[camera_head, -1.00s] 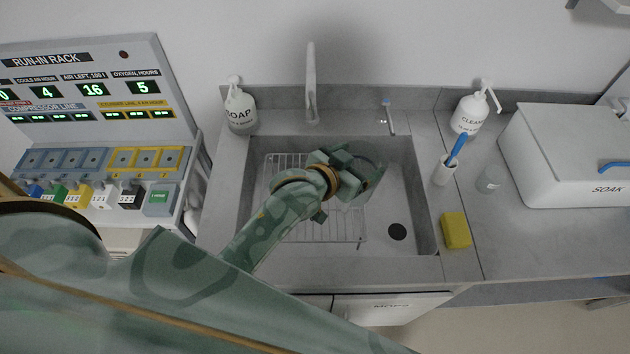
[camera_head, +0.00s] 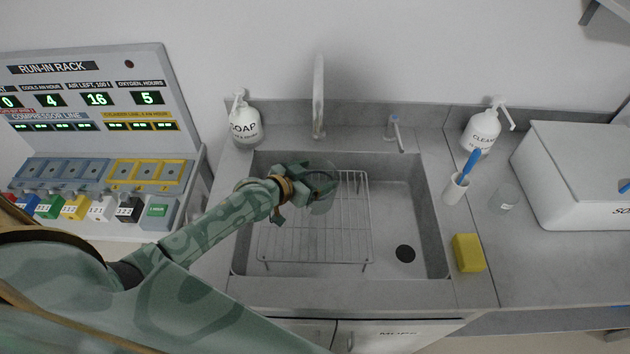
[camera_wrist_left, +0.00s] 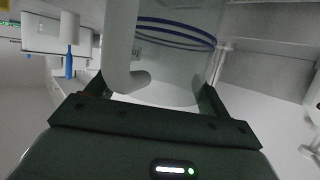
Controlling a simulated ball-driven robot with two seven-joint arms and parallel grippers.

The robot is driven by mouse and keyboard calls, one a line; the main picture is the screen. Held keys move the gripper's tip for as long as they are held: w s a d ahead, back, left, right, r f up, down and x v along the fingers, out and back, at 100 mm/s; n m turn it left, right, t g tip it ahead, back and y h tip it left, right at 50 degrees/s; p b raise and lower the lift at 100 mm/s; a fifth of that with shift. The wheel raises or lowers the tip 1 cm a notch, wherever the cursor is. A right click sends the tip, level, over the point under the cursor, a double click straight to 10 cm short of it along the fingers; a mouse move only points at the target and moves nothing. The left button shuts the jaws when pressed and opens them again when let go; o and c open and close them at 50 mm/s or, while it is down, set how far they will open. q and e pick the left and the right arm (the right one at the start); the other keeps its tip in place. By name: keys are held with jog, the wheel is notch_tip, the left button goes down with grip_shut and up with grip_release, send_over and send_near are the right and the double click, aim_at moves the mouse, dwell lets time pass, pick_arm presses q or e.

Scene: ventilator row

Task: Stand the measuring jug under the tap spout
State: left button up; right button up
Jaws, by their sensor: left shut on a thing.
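My left gripper (camera_head: 305,184) is over the left part of the sink, above the wire rack. It is shut on the clear measuring jug (camera_head: 322,196), which is faint in the head view. In the left wrist view the jug (camera_wrist_left: 180,60) shows blue rings and stands between the fingers. The grey tap spout (camera_head: 318,95) rises behind the sink's back edge. In the head view the jug is in front of the tap and slightly below it in the picture. I cannot tell whether the jug touches the rack. My right gripper is not in view.
The wire rack (camera_head: 330,247) lies in the sink, with the drain (camera_head: 405,253) to its right. A soap bottle (camera_head: 245,126) stands at the back left. A tap lever (camera_head: 394,130), brush holder (camera_head: 455,190), small glass (camera_head: 504,198) and yellow sponge (camera_head: 468,252) are to the right.

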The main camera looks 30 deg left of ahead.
pick_arm(q)
jog(key=shift+f, duration=0.7)
jog(key=o, duration=1.2)
jog(key=shift+o, duration=0.2)
jog(key=shift+r, duration=0.2)
jog(key=p+v, duration=0.2)
jog(key=v, duration=1)
jog(key=shift+p, duration=0.3)
jog(key=shift+f, duration=0.1)
